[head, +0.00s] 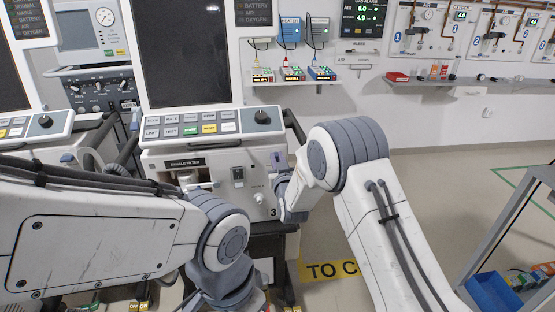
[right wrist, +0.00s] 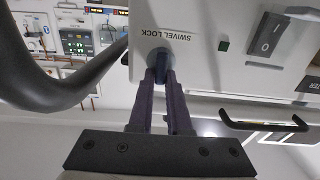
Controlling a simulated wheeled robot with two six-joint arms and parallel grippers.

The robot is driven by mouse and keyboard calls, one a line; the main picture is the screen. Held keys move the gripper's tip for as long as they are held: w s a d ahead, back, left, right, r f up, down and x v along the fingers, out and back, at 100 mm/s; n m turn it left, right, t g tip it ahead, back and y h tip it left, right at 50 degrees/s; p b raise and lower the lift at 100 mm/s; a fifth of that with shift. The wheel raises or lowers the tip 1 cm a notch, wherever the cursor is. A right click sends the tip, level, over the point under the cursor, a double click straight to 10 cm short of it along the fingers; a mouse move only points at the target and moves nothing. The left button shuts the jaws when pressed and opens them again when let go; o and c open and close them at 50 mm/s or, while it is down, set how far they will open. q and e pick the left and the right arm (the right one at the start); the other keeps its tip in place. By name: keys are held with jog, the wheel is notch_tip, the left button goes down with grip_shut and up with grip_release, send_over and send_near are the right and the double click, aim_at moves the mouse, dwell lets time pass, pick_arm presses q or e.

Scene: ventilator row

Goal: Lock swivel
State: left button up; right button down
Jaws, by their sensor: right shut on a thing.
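The ventilator (head: 215,150) numbered 3 stands in front of me, with a dark screen and a sloped key panel. In the right wrist view, a dark blue swivel lock knob (right wrist: 161,69) sits by the printed words SWIVEL LOCK on its white housing (right wrist: 190,18). My right gripper (right wrist: 161,80) is shut on this knob, one finger on each side. In the head view, my right wrist is at the ventilator's right front edge, and the knob cannot be made out there. My left arm crosses the lower left of the head view; its fingers are not visible.
A second ventilator (head: 35,125) stands at the left. A wall shelf (head: 440,83) runs along the back right. A metal cart with a blue bin (head: 493,292) stands at the lower right. Floor between the ventilator and cart is open. A dark curved handle (right wrist: 60,95) passes near my right gripper.

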jog(key=shift+s+a+f+n+b, duration=0.2)
jog(key=shift+n+b, duration=0.7)
jog(key=shift+n, duration=2.05)
jog(key=shift+w+a+f+n+b, duration=0.25)
jog(key=shift+n+b, duration=0.65)
jog(key=shift+n, duration=2.1)
jog(key=shift+s+a+f+n+b, duration=0.25)
jog(key=shift+n+b, duration=0.65)
jog(key=shift+n, duration=2.05)
jog(key=shift+w+a+f, duration=0.1)
jog(key=c, duration=0.9)
grip_release()
jog(key=shift+o, duration=0.2)
